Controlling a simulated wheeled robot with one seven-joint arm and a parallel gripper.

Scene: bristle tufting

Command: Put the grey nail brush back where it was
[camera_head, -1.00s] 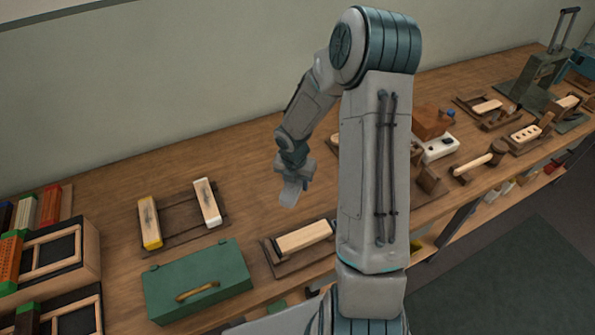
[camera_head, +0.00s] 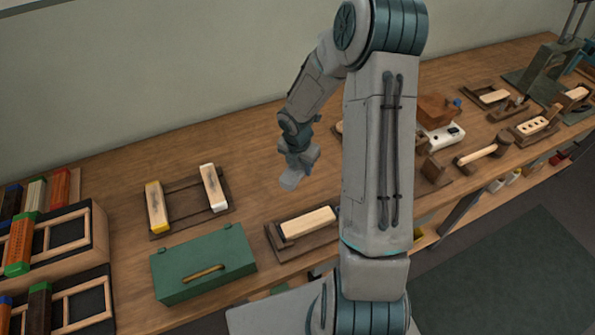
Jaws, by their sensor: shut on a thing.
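My gripper (camera_head: 301,160) hangs above the table, right of the dark wooden rack and behind the pale block. It is shut on a small light grey piece (camera_head: 291,181), which looks like the grey nail brush; its far side and the fingertips are hard to make out. The dark wooden rack (camera_head: 186,224) stands on the table at left. A yellow-ended brush (camera_head: 156,207) lies on its left side and a white-ended brush (camera_head: 214,187) on its right side. The space between them is bare. The held piece is clear of the rack.
A green box (camera_head: 204,263) stands in front of the rack. A pale block (camera_head: 308,222) lies on a dark tray to its right. Wooden crates with coloured brushes (camera_head: 60,231) fill the left end. The table (camera_head: 250,150) behind the gripper is clear.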

